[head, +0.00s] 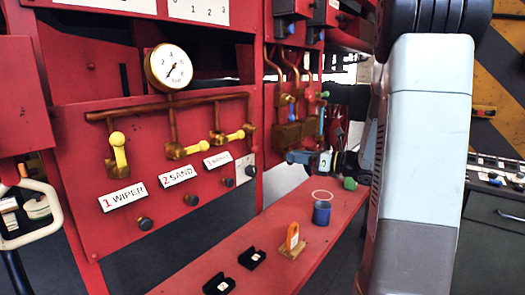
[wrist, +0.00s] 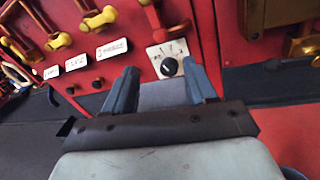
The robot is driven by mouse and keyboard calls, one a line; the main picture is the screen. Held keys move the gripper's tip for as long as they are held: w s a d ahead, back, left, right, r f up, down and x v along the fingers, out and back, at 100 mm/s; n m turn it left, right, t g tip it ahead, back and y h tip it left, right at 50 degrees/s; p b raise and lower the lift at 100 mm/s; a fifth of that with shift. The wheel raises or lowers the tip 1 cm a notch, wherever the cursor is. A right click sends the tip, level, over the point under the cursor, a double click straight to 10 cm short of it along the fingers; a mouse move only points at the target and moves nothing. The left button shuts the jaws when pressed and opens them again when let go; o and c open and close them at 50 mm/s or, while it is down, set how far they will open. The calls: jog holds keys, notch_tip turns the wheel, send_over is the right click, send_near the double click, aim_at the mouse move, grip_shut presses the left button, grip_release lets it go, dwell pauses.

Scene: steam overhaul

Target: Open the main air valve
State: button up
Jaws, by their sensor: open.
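No label reading main air is legible, so I cannot tell which valve it is. On the red panel, a copper pipe carries yellow-handled valves. The valve above the "1 WIPER" label (head: 118,152) has its handle upright. The handles above "2 SAND" (head: 186,150) and the third label (head: 233,136) lie nearly level. In the wrist view, my gripper (wrist: 160,78) is open and empty, its blue-grey fingers spread before the lower panel. A black knob on a white plate (wrist: 168,65) shows between and beyond the fingertips; contact is not visible.
A round pressure gauge (head: 168,67) sits above the pipe. Black knobs protrude below the labels. A red bench (head: 265,235) holds a blue cup (head: 321,211), an orange-tagged item (head: 292,238) and two black boxes. My arm blocks the head view's right side.

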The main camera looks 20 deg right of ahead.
aim_at(255, 140)
jog(key=x, duration=1.3)
jog(key=shift+w+a, duration=0.1)
jog(key=shift+w, duration=0.3)
jog(key=shift+c, duration=0.4)
grip_shut()
